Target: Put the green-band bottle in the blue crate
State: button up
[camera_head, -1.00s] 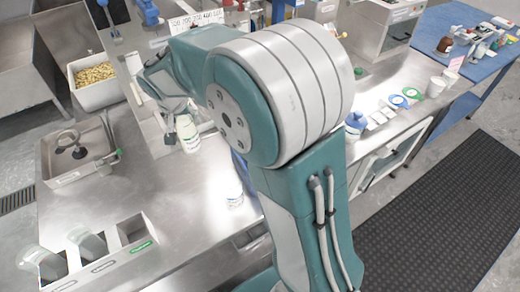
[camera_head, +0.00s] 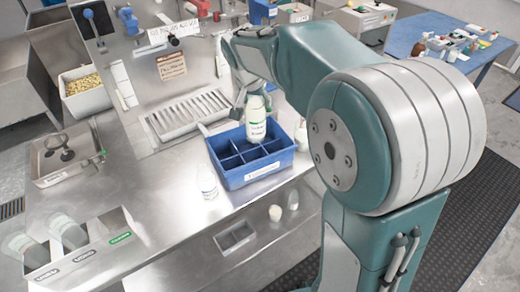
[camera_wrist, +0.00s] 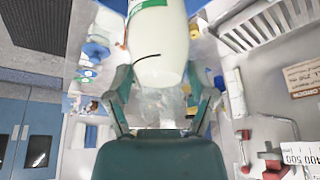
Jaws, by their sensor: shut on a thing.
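The green-band bottle (camera_head: 256,122) is white with a green label band. My gripper (camera_head: 246,92) is shut on it and holds it upright at the blue crate (camera_head: 250,178). The crate is open, divided into several compartments, and stands on the steel counter. In the head view the bottle overlaps the crate's back right part; I cannot tell whether its base is above the dividers or inside a compartment. In the wrist view the bottle (camera_wrist: 158,45) shows between both fingers of my gripper (camera_wrist: 160,82), with part of its green band at the top edge.
A labelled bin with clear containers (camera_head: 75,245) is at front left, and a small sink (camera_head: 68,155) at left. The counter between is clear.

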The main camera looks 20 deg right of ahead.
aim_at(256, 140)
notch_tip(256, 140, down, 10)
jog(key=shift+d+r, duration=0.1)
notch_tip(256, 140, down, 5)
jog(key=shift+r, duration=0.15)
jog(key=o, duration=1.3)
jog(key=shift+c, duration=0.2)
